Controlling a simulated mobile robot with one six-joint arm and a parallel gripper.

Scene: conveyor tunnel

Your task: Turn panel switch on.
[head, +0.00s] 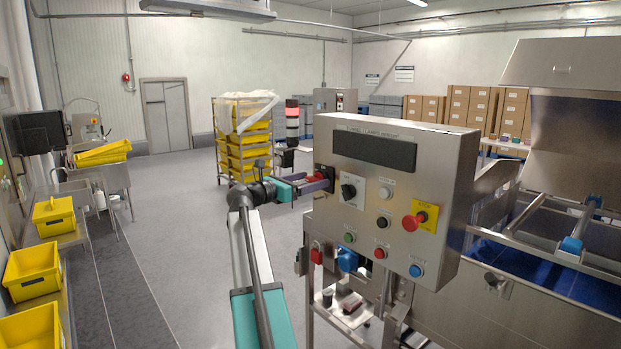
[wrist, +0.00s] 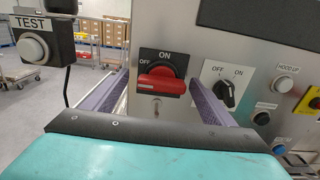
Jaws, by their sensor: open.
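The control panel (head: 390,210) is a steel box with buttons and two rotary switches. In the wrist view, a red-handled switch (wrist: 162,84) sits on a black plate marked OFF at left and ON at top; its handle lies roughly horizontal. To its right, a black knob (wrist: 226,94) sits on a white OFF/ON plate; it also shows in the head view (head: 348,189). My gripper (wrist: 160,80) is open, one purple finger on each side of the red handle. I see no clear contact. In the head view, my gripper (head: 315,184) is at the panel's left edge.
A red emergency stop (head: 412,223) on a yellow plate and several push buttons are on the panel's right. A TEST button box (wrist: 33,47) stands left of my gripper. Yellow crates (head: 250,145) stand on a rack behind. Open floor (head: 160,240) lies left.

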